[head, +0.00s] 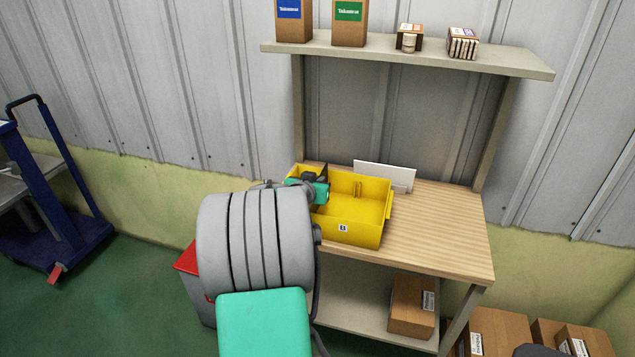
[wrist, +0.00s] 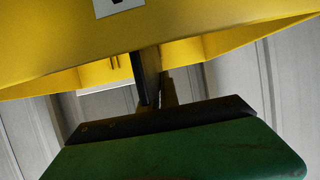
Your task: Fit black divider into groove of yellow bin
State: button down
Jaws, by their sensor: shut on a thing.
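The yellow bin (head: 352,232) stands on the wooden workbench, open side up, with a small label on its front. Small upright ribs (head: 358,189) show on its inner back wall. My gripper (head: 312,181) is at the left part of the bin, at about rim height, largely hidden by my arm. It is shut on a dark thing, seemingly the black divider (head: 315,170), of which only a small part shows. In the wrist view a narrow dark piece (wrist: 149,77) stands edge-on between gripper and bin (wrist: 190,25). Whether the divider touches the bin cannot be told.
A white panel (head: 385,175) stands behind the bin. The bench top (head: 440,230) is clear to the right. A shelf (head: 410,58) with boxes is above. A cardboard box (head: 411,306) sits on the lower shelf, and a red-topped unit (head: 188,258) is at the left.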

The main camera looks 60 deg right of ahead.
jog(key=shift+f+b, duration=0.4)
jog(key=shift+f, duration=0.1)
jog(key=c, duration=1.5)
grip_release()
jog(key=v, duration=0.8)
jog(key=shift+b, duration=0.35)
jog(key=shift+d, duration=0.1)
jog(key=shift+w+r, duration=0.1)
